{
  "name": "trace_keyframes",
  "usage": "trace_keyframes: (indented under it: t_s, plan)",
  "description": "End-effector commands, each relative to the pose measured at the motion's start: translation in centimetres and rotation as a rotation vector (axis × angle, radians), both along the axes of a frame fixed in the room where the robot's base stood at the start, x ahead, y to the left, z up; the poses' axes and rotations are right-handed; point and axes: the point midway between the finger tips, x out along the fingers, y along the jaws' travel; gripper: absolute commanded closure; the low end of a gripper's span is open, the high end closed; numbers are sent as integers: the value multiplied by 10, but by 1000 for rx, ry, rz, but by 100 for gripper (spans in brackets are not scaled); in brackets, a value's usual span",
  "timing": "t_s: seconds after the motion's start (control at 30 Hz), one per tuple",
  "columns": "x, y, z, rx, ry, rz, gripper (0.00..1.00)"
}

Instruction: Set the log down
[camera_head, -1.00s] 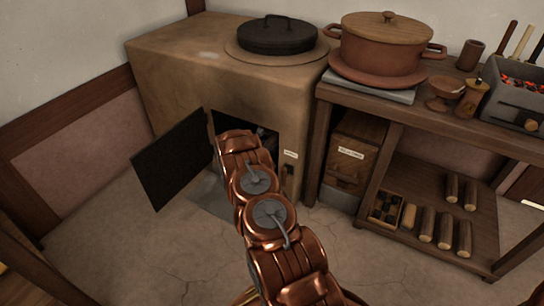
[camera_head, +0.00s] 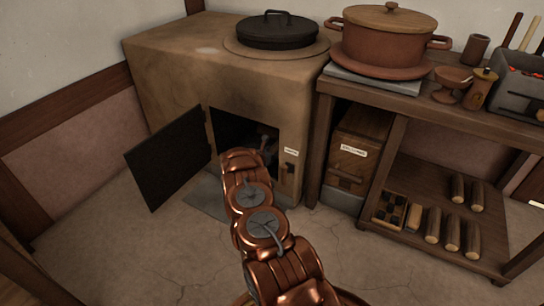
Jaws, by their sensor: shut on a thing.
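The clay stove (camera_head: 170,75) stands at the back left with its dark firebox door (camera_head: 168,158) swung open to the left. My arm reaches from the bottom of the picture up to the firebox opening (camera_head: 228,124). My gripper (camera_head: 266,140) shows only in small part, grey in the dark opening behind my arm. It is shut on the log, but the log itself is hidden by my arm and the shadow. I cannot tell whether the log touches the firebox floor.
A black lidded pan (camera_head: 276,32) sits on the stove top. A wooden shelf unit (camera_head: 440,104) stands to the right, bearing a lidded clay pot (camera_head: 385,45). Several logs (camera_head: 452,235) and a small divided box (camera_head: 389,210) lie on its lower shelf. A labelled wooden box (camera_head: 352,150) stands between.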

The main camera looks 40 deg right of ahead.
Motion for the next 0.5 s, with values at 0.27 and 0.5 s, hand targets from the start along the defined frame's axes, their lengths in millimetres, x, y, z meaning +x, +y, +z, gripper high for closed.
trace_keyframes:
  t_s: [0.27,0.5]
  plan:
    - [1,0,2,-2,-2,1,93]
    - [2,-1,-2,-3,-3,0,93]
